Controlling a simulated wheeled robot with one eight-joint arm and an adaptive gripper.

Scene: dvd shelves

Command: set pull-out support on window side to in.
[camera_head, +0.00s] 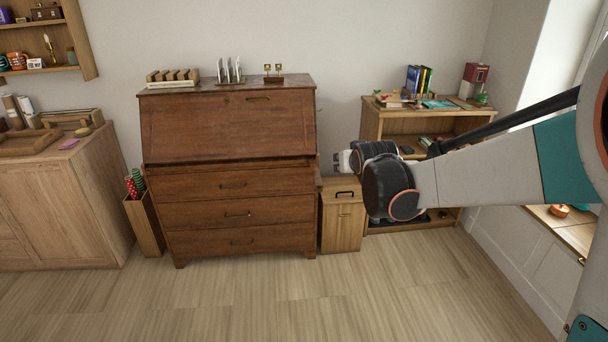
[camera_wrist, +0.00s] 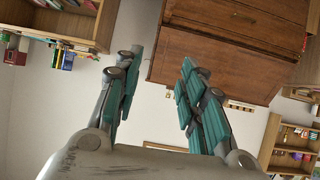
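A dark wooden slant-front desk (camera_head: 228,130) stands against the back wall, its lid closed above several drawers. The window is on the right, so the window-side support (camera_head: 319,184) is at the desk's right edge, beside the top drawer. A small part seems to stick out there; how far is hard to tell. My gripper (camera_head: 343,161) is to the right of that edge, partly hidden by my wrist. In the wrist view, my gripper (camera_wrist: 162,58) is open and empty, with teal-padded fingers apart. The desk (camera_wrist: 235,45) appears tilted beyond the right finger.
A small wooden cabinet (camera_head: 342,230) stands close against the desk's right side. A low bookshelf (camera_head: 425,112) is behind my arm. A narrow bin with rolls (camera_head: 146,225) is left of the desk. The floor (camera_head: 250,295) in front is clear.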

